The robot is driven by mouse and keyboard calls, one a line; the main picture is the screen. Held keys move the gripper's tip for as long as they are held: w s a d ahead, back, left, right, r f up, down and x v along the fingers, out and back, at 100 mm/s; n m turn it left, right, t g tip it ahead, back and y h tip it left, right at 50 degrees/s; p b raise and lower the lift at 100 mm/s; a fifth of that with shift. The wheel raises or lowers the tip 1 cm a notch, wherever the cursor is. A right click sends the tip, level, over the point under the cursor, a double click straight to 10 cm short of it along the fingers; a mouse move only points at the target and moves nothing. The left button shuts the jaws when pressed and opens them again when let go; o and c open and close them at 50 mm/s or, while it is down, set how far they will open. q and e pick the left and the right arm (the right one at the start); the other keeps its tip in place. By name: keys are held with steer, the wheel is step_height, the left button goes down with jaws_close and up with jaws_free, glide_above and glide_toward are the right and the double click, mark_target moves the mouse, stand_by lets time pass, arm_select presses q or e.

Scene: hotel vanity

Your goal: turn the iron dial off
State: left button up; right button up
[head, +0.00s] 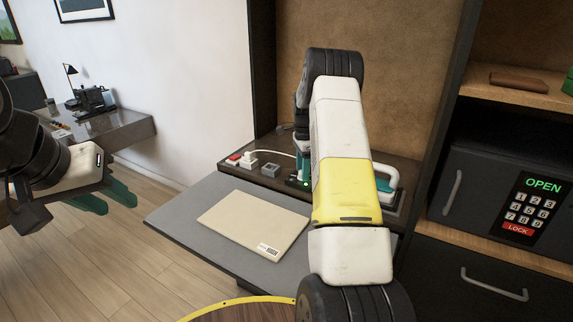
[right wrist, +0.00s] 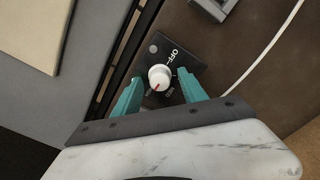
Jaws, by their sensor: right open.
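The iron dial (right wrist: 159,77) is a round white knob with a red mark on a small black plate (right wrist: 172,50). "OFF" is printed above the knob, and the red mark points down-left, away from it. My right gripper (right wrist: 158,82) is open, with one teal finger on each side of the knob; I cannot tell whether they touch it. In the head view my right arm hides most of the dial area. The iron's white handle (head: 391,180) shows to the right of that arm. My left gripper (head: 120,207) is open and empty at the far left, away from the vanity.
A beige folder (head: 252,225) lies on the grey pull-out board (head: 185,212). A power strip (head: 243,160) with a white cord and a grey square item (head: 270,170) sit on the dark shelf. A safe (head: 500,190) reading "OPEN" stands to the right.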

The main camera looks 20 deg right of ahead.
steer(key=shift+c, duration=0.2)
jaws_close()
